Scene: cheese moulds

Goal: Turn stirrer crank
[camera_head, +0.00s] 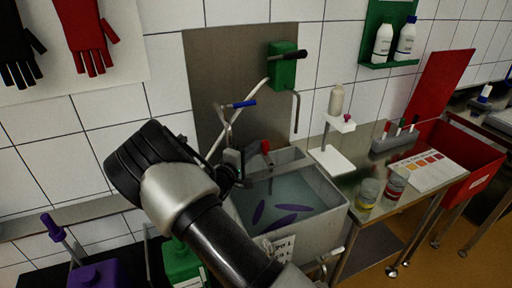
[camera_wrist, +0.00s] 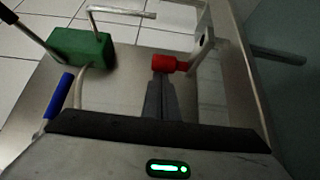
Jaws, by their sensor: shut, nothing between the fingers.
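A green box (camera_head: 284,68) is fixed to the steel wall panel, with a black handle (camera_head: 303,54) at its upper right and a bent metal rod (camera_head: 296,112) hanging beside it. In the wrist view the green box (camera_wrist: 80,48) is at upper left, with the bent rod (camera_wrist: 120,12) above it and the black handle (camera_wrist: 22,22) at the left edge. My gripper (camera_wrist: 158,84) is shut and empty, well apart from the box. Its fingertips are close to a red knob (camera_wrist: 168,63); I cannot tell whether they touch.
A blue-handled tap (camera_head: 241,104) stands left of the green box. Below is a water-filled sink (camera_head: 335,211) with purple shapes in it. A bench with a white stand (camera_head: 330,160) and jars is on the right. A purple container (camera_head: 98,274) is at lower left.

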